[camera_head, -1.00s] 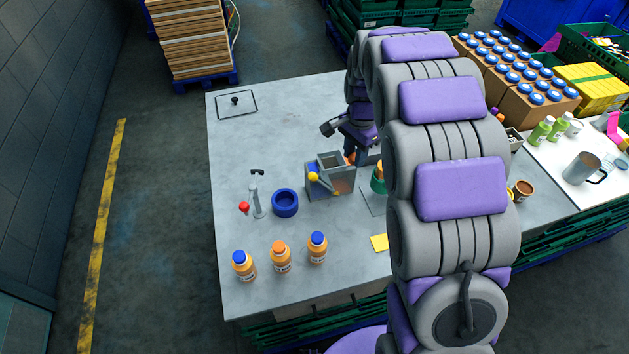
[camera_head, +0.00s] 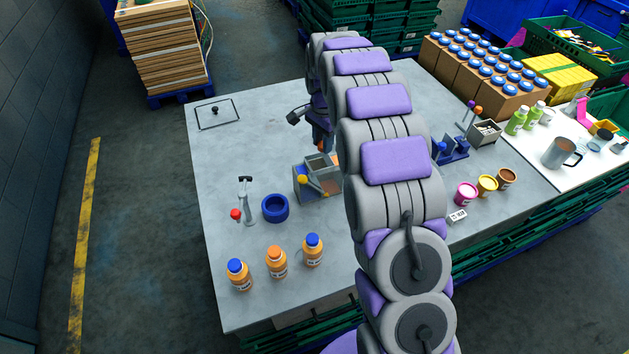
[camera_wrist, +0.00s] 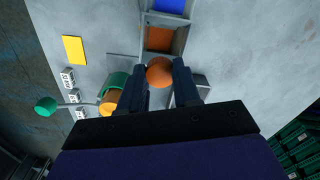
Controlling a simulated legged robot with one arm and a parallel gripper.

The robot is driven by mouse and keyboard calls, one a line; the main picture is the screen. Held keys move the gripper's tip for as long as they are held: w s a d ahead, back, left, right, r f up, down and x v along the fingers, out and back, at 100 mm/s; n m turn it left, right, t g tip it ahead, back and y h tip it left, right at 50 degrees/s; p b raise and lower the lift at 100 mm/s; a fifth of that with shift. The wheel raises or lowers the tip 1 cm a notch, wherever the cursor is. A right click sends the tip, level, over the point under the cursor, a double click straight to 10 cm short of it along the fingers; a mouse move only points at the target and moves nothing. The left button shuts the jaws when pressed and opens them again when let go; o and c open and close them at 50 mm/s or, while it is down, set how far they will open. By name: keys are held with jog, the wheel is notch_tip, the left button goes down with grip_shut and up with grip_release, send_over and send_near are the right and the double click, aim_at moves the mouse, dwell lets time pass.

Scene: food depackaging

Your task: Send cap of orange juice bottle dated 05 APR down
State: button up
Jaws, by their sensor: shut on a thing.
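In the wrist view my gripper (camera_wrist: 160,86) is shut on a round orange cap (camera_wrist: 159,72) between its two dark fingers. Past the cap is a grey box with an orange compartment (camera_wrist: 158,39) and a blue one (camera_wrist: 170,6). The same grey sorting box (camera_head: 328,188) stands mid-table in the head view, with a yellow-knobbed lever. My arm hides much of the area beside it.
A blue ring (camera_head: 275,208) and a grey stand with a red knob (camera_head: 236,214) are left of the box. Small tubs (camera_head: 466,193) stand to the right of my arm. The table's back left is clear apart from a flat knobbed plate (camera_head: 217,112).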

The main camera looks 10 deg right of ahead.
aim_at(319, 177)
jog(key=f, duration=0.2)
jog(key=d+f+b, duration=0.1)
jog(key=f, duration=0.1)
jog(key=shift+d, duration=0.2)
jog(key=shift+a+f+b, duration=0.3)
jog(key=shift+a+f, duration=0.15)
jog(key=shift+a, duration=0.25)
jog(key=o, duration=0.7)
jog(key=shift+d, duration=0.15)
jog(key=shift+c, duration=0.2)
jog(key=o, duration=0.4)
jog(key=shift+d, duration=0.4)
jog(key=shift+a, duration=0.15)
